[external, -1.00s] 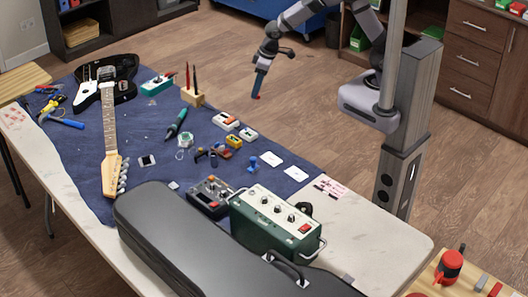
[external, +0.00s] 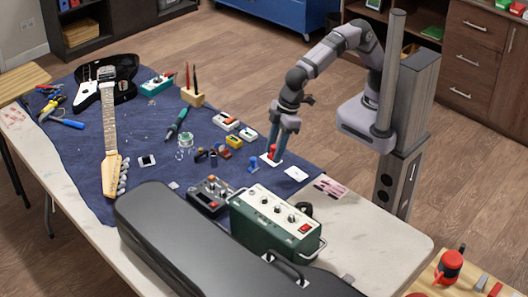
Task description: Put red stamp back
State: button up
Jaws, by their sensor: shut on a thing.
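A red stamp (external: 273,149) is between the fingers of my gripper (external: 273,156), which is shut on it. The stamp is upright over a white card (external: 271,160) on the blue cloth; I cannot tell whether its base touches the card. A blue stamp (external: 253,165) stands just to the left of the card. A second white card (external: 296,174) lies to the right, bare. The fingers hide part of the red stamp.
A green amplifier (external: 275,225) and a small dark pedal box (external: 210,194) stand in front of the cards. A pink printed sheet (external: 331,188) lies to the right. Small boxes (external: 226,121) and a guitar (external: 110,130) lie to the left on the cloth (external: 220,165).

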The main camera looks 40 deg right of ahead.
jog(key=shift+s, duration=0.35)
jog(key=shift+f, duration=5)
jog(key=shift+f, duration=0.15)
jog(key=o, duration=0.8)
jog(key=shift+o, duration=0.2)
jog(key=v, duration=1.2)
